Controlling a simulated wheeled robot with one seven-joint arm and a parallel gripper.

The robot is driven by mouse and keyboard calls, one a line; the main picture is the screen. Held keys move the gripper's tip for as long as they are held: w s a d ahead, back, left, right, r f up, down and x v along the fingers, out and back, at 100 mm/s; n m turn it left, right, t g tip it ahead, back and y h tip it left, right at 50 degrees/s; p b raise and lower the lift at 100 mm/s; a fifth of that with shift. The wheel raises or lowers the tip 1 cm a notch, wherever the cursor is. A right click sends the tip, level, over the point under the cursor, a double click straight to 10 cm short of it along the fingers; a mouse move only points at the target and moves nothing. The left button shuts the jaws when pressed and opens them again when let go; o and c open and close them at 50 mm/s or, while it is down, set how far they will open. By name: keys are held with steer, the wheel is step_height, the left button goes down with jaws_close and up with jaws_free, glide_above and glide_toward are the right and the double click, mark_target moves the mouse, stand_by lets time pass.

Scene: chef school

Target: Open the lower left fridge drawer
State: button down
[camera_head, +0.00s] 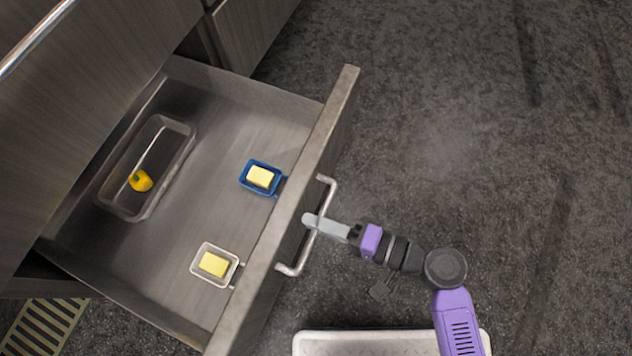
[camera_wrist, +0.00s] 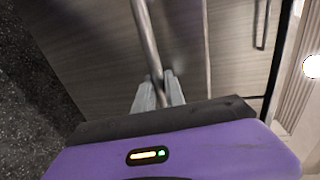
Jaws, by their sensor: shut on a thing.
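The fridge drawer (camera_head: 336,102) is pulled out far, and its inside shows in the head view. Its metal bar handle (camera_head: 331,190) is on the outer face of the drawer front. My gripper (camera_head: 309,219) is at the middle of the handle, with its fingers shut on the bar. In the wrist view the handle bar (camera_wrist: 143,32) runs down between the two fingertips (camera_wrist: 158,88). The far finger is partly hidden in the head view.
The drawer holds a clear bin (camera_head: 186,150) with a yellow pepper (camera_head: 141,180), a blue dish (camera_head: 246,180) with butter and a white dish (camera_head: 199,272) with butter. A white-rimmed tray (camera_head: 345,334) is at the bottom edge. The dark floor (camera_head: 450,110) at right is clear.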

steer(key=c, duration=1.4)
jaws_free()
steer(key=p+v, duration=0.2)
steer(key=v, duration=0.5)
steer(key=shift+s+d, duration=0.15)
steer(key=shift+d, duration=0.2)
